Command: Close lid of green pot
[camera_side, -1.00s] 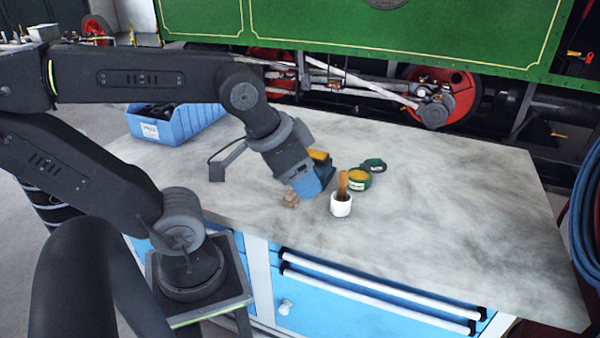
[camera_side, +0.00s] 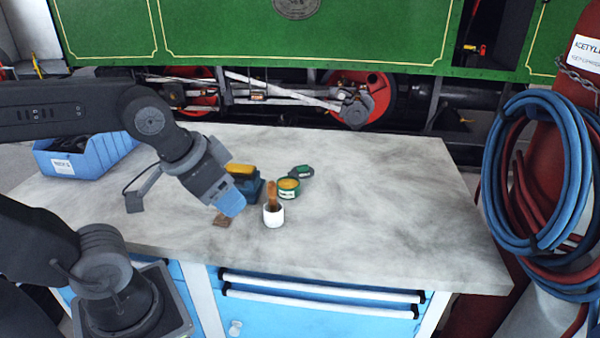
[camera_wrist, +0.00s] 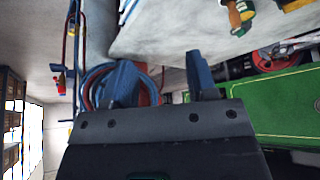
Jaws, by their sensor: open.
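The green pot (camera_side: 288,188) stands upright on the worktop in the side view, its yellowish top uncovered. Its dark green lid (camera_side: 301,171) lies just behind it to the right, apart from or hinged to the pot; I cannot tell. My gripper (camera_side: 229,206) is left of the pot, pointing down and right. In the wrist view my gripper's two fingers (camera_wrist: 161,82) are spread with nothing between them. A green shape (camera_wrist: 247,12) at the top of that view may be the pot.
A blue and yellow object (camera_side: 244,182) is behind my gripper. A small brown piece (camera_side: 222,221) lies below it. A blue bin (camera_side: 84,157) is far left. The right worktop (camera_side: 390,210) is clear.

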